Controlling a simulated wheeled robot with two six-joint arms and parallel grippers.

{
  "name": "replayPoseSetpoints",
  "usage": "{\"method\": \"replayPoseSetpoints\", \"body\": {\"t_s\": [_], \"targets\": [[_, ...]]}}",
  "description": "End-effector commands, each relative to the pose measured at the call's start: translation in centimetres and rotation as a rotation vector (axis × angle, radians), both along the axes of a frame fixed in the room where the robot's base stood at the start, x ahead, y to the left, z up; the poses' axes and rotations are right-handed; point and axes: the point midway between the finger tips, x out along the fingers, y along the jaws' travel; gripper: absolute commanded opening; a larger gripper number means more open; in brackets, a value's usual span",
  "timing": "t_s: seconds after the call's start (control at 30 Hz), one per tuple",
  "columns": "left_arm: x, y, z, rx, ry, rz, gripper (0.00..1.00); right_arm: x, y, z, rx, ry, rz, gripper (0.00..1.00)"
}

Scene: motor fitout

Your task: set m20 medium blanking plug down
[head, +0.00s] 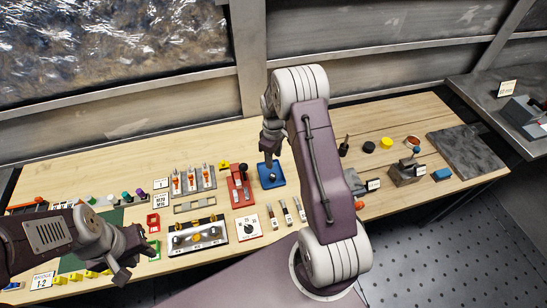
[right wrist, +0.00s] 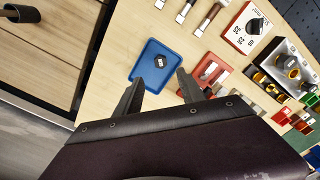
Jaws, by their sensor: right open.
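The blanking plug (right wrist: 160,62), a small dark piece with a pale top, lies on the blue tray (right wrist: 146,75) in the right wrist view. In the head view the blue tray (head: 264,183) is near the middle of the bench, with the plug small on it. My right gripper (right wrist: 158,79) is open and empty; its fingertips show on the near side of the plug, apart from it. In the head view my right gripper (head: 270,146) hangs over the tray's far side. My left gripper (head: 132,264) is open and empty over the front left of the bench.
A red stand (head: 239,190) is just left of the tray. A white dial card (head: 248,228) and several labelled strips lie in front. Bare wood lies behind the tray; a grey mat (head: 461,151) is at right.

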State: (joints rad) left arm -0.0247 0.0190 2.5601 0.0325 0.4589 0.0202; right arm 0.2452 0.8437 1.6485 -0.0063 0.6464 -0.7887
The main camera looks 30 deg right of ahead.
Motion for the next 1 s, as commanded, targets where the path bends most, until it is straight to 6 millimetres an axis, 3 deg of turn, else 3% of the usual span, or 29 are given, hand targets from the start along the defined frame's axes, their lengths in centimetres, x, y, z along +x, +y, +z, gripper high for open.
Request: {"method": "replayPoseSetpoints", "body": {"t_s": [0.2, 0.3, 0.37, 0.5, 0.6, 0.7, 0.8, 1.0], "targets": [[0.0, 0.0, -0.2, 0.000, 0.000, 0.000, 0.36, -0.1, 0.0, 1.1, 0.000, 0.001, -0.001, 0.47], [0.0, 0.0, -0.1, 0.000, 0.000, 0.000, 0.36, -0.8, 1.2, 2.5, 0.001, -0.010, -0.039, 0.47], [0.0, 0.0, -0.1, 0.000, 0.000, 0.000, 0.36, -2.4, 3.0, 4.4, 0.002, -0.024, -0.103, 0.47], [0.0, 0.0, -0.1, 0.000, 0.000, 0.000, 0.36, -8.7, 7.7, 8.7, 0.019, -0.066, -0.315, 0.47], [0.0, 0.0, -0.2, 0.000, 0.000, 0.000, 0.36, -13.3, 9.8, 10.1, 0.034, -0.085, -0.445, 0.47], [0.0, 0.0, -0.2, 0.000, 0.000, 0.000, 0.36, -16.3, 10.8, 10.5, 0.046, -0.096, -0.530, 0.47], [0.0, 0.0, -0.2, 0.000, 0.000, 0.000, 0.36, -17.6, 11.1, 10.5, 0.052, -0.097, -0.568, 0.47], [0.0, 0.0, -0.1, 0.000, 0.000, 0.000, 0.36, -17.7, 11.1, 10.5, 0.052, -0.096, -0.573, 0.47]]}}
